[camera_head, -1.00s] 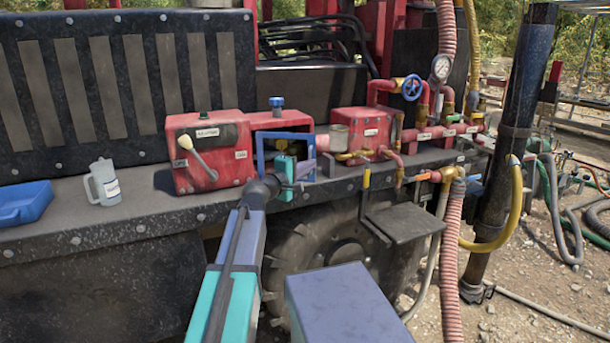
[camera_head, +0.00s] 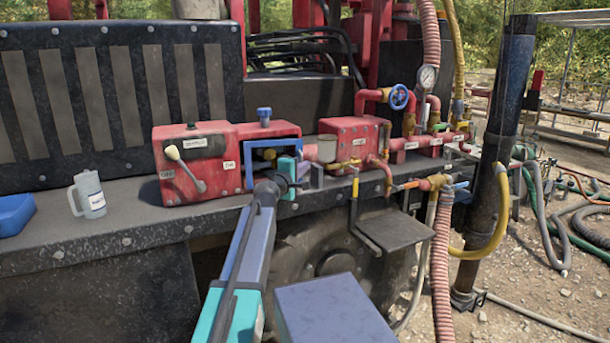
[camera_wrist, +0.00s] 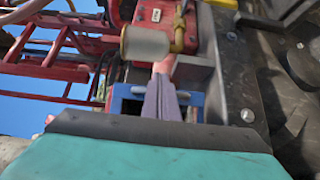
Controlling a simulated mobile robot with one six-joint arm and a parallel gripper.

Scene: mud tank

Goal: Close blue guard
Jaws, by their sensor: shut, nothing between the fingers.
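The blue guard (camera_head: 274,144) is a rectangular frame at the front opening of the red box in the middle of the bench. Its top and left bars show; its lower right part is hidden behind my arm. My gripper (camera_head: 289,167) is in front of the guard's right part. In the wrist view the blue guard (camera_wrist: 118,92) crosses behind my gripper (camera_wrist: 163,78). The purple fingers are together and empty, overlapping the frame; I cannot tell whether they touch it. Whether the guard sits fully against the box cannot be told.
A red box with a lever (camera_head: 190,165) stands left of the guard, with a blue knob (camera_head: 264,115) above. A metal cup (camera_head: 327,149), red pipes and a blue valve wheel (camera_head: 399,97) are to the right. A jug (camera_head: 89,194) and blue tray (camera_head: 14,213) are left.

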